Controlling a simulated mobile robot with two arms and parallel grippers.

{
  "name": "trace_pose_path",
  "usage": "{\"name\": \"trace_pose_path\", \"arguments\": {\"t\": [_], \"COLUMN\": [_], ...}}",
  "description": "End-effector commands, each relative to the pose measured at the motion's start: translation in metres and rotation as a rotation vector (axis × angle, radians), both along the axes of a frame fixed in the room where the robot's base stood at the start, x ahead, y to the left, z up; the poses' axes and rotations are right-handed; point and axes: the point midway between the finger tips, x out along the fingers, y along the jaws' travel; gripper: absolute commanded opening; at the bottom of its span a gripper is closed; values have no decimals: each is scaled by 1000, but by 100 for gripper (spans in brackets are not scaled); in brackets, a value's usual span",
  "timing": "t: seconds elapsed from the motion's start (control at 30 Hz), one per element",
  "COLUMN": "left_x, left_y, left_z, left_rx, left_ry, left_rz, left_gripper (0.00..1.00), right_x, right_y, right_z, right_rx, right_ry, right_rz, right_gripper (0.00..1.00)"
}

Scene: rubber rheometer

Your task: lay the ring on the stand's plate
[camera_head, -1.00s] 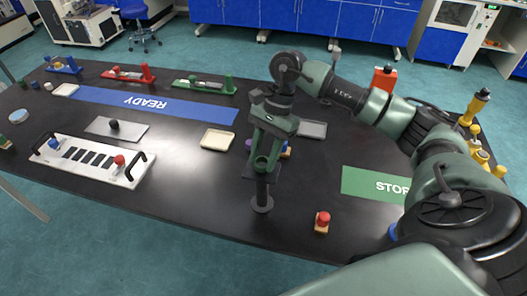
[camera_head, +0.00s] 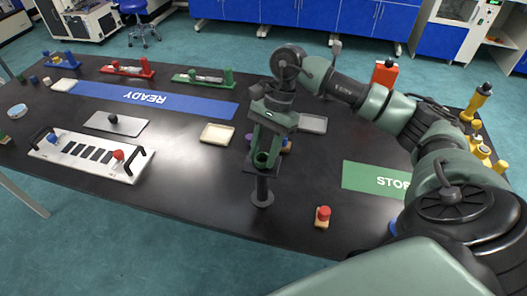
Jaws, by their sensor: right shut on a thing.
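My right gripper (camera_head: 264,154) hangs point-down near the middle of the table, shut on the small green ring (camera_head: 263,161). The ring is directly above or on the dark plate (camera_head: 256,172) of the stand; whether it touches the plate I cannot tell. The stand (camera_head: 263,187) is a black post on a round foot, upright on the black table. The fingers and the ring hide part of the plate. My left gripper is not in view.
A purple and yellow object is partly hidden behind the gripper. The front of the table is clear.

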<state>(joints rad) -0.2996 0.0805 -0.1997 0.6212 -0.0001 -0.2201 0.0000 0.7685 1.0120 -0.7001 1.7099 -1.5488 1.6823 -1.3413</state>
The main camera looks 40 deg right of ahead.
Motion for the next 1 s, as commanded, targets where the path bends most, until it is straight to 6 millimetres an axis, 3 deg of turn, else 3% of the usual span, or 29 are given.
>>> {"name": "trace_pose_path", "arguments": {"t": [0.13, 0.17, 0.23, 0.63, 1.0], "left_x": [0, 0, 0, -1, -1], "left_y": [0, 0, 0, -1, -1], "left_z": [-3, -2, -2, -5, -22], "left_rx": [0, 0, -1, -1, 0], "left_ry": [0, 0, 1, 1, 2], "left_rz": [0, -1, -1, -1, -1], "left_gripper": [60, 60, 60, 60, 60], "right_x": [0, 0, 0, 2, 9], "right_y": [0, 0, 0, -2, -24], "right_z": [-3, -2, -2, 3, 56], "right_rx": [0, 0, 0, 0, 0], "right_ry": [0, 0, 0, -3, -4], "right_rz": [0, 0, 0, -1, -2], "right_gripper": [0, 45, 62, 62, 62]}}
